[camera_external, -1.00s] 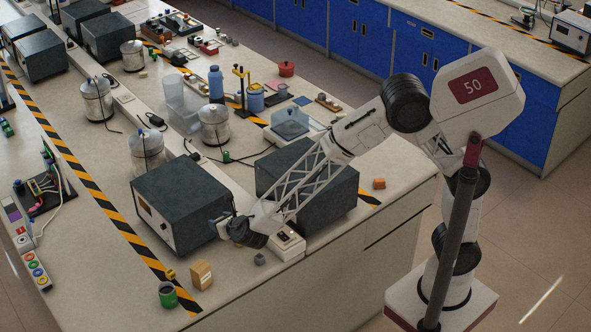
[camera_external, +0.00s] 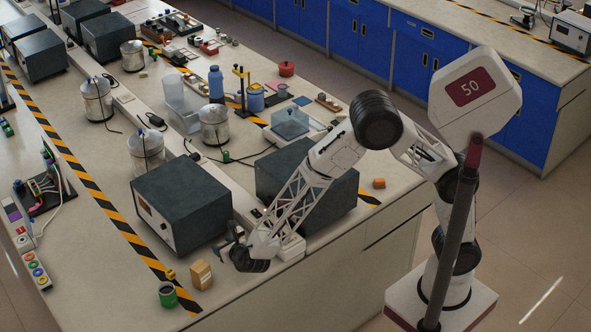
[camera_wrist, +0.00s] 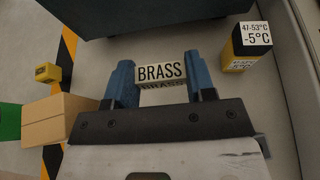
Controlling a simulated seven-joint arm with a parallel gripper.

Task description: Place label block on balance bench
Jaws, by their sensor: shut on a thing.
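The label block (camera_wrist: 161,73), pale on top with the black word BRASS, is between the two blue fingers of my gripper (camera_wrist: 163,80) in the wrist view. The fingers are shut on its two ends. I cannot tell whether it touches the bench top. In the external view my gripper (camera_external: 229,240) is low over the near part of the bench (camera_external: 112,262), in front of a dark instrument box; the block is not discernible there. A clear-covered instrument, possibly a balance (camera_external: 290,124), stands farther back; I cannot tell which surface is the balance bench.
The dark instrument box (camera_external: 182,207) is close beyond my gripper. A cardboard box (camera_wrist: 58,118) and a yellow cube (camera_wrist: 47,73) are to the left. A yellow-and-black labelled block (camera_wrist: 247,45) is to the right. A green can (camera_external: 168,295) stands near the bench corner.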

